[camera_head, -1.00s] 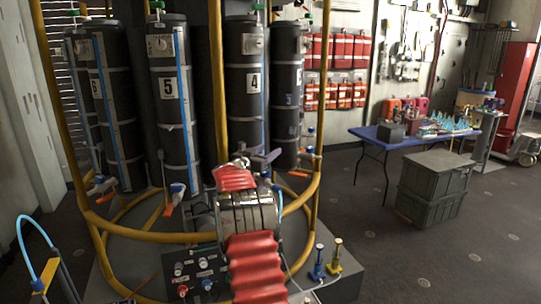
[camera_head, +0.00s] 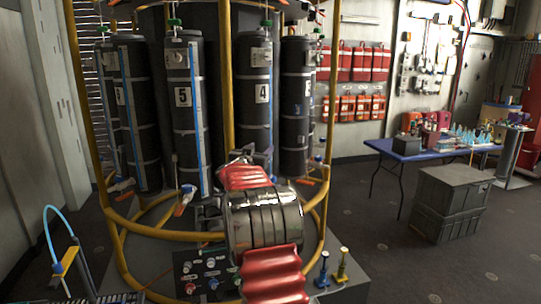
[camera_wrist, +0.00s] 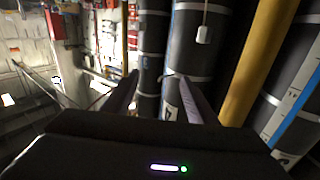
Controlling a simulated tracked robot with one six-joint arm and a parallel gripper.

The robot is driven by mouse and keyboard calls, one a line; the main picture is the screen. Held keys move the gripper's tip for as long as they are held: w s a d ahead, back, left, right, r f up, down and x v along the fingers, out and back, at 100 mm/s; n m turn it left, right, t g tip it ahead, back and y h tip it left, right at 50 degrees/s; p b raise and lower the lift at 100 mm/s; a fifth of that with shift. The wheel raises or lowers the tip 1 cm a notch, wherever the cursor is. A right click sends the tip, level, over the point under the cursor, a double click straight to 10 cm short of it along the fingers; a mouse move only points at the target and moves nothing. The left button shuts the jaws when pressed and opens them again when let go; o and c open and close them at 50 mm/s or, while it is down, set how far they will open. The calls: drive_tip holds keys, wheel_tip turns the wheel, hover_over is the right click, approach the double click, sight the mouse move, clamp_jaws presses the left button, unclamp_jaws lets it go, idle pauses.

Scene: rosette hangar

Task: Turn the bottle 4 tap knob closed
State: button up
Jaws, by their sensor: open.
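Bottle 4 (camera_head: 252,115) is a tall black cylinder with a white "4" label, standing behind the yellow frame in the head view. A green knob (camera_head: 265,23) is at its top. Its lower end is hidden behind my arm, and I see no tap there. My gripper (camera_head: 262,157) is small and partly hidden in front of the bottle's lower part. In the wrist view its two fingers (camera_wrist: 160,76) are apart with nothing between them. Beyond them is a black bottle (camera_wrist: 188,50) with a partly covered label and a white tag (camera_wrist: 203,36).
Bottle 5 (camera_head: 181,130) stands left of bottle 4, and another bottle (camera_head: 296,125) stands right. A yellow upright (camera_head: 228,70) and a low yellow ring rail (camera_head: 160,235) surround the bottles. A blue table (camera_head: 383,147) and grey crates (camera_head: 450,200) stand right, with open floor before them.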

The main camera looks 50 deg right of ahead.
drive_tip(key=w+a+r+n+t+y, duration=0.1)
drive_tip(key=a+r+n+t+y, duration=0.15)
drive_tip(key=a, duration=0.75)
drive_tip(key=a+r+n+t+y, duration=0.15)
drive_tip(key=a+y, duration=0.25)
drive_tip(key=a, duration=0.5)
drive_tip(key=w+a+r+n+t+y, duration=0.1)
drive_tip(key=a+r+n+t+y, duration=0.15)
drive_tip(key=a, duration=0.75)
drive_tip(key=s+a+f+n+y, duration=0.25)
drive_tip(key=s+a+y, duration=0.2)
drive_tip(key=a, duration=0.55)
drive_tip(key=s+a+f+n+g+y, duration=0.1)
drive_tip(key=s+a+f+n+g, duration=0.1)
drive_tip(key=s+a+f, duration=0.4)
drive_tip(key=s+a+f+n+g+y, duration=0.1)
drive_tip(key=s+a+f+g+y, duration=0.15)
drive_tip(key=s+a, duration=0.7)
drive_tip(key=s+a+f+g, duration=0.1)
drive_tip(key=s+f, duration=0.4)
drive_tip(key=s, duration=0.5)
drive_tip(key=s+a+f+n+g+h, duration=0.1)
drive_tip(key=s+f+g, duration=0.2)
drive_tip(key=s, duration=0.8)
wheel_tip(320, 180, down, 2)
drive_tip(key=shift+a+g, duration=0.2)
drive_tip(key=shift+g, duration=0.1)
drive_tip(key=shift+c, duration=0.2)
